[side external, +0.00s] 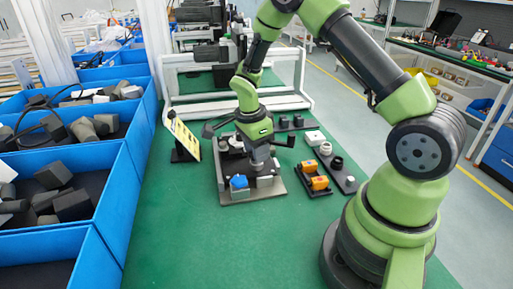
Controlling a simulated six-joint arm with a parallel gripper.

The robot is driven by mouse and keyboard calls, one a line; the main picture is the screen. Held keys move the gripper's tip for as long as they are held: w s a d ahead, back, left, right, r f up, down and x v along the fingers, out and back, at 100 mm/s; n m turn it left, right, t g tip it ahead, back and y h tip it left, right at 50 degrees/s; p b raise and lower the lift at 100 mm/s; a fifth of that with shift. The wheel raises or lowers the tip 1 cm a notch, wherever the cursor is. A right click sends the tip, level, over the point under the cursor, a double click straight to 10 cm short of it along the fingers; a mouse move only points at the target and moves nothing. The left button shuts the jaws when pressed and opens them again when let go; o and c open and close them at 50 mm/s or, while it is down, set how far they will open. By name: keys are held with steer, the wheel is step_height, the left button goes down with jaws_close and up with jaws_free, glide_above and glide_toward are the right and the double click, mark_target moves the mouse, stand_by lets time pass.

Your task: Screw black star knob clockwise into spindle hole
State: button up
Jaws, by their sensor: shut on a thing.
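My gripper (262,160) points down over the grey fixture plate (262,192) on the green table. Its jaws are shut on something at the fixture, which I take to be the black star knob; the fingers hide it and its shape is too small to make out. The spindle hole is hidden beneath the gripper. A blue part (239,182) and a white block sit on the front of the fixture.
Blue bins (70,185) with grey and black parts line the left. A yellow-faced panel (184,138) stands left of the fixture. Trays with orange parts (319,183) and dark round parts (337,162) lie right. The front green table (220,250) is clear.

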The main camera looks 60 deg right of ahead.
steer(key=m, duration=0.4)
steer(key=shift+g, duration=0.3)
jaws_close()
steer(key=shift+m+y, duration=0.3)
steer(key=o, duration=0.6)
jaws_free()
steer(key=shift+m, duration=0.7)
steer(key=o, duration=0.5)
steer(key=shift+o, duration=0.2)
steer(key=shift+r, duration=0.1)
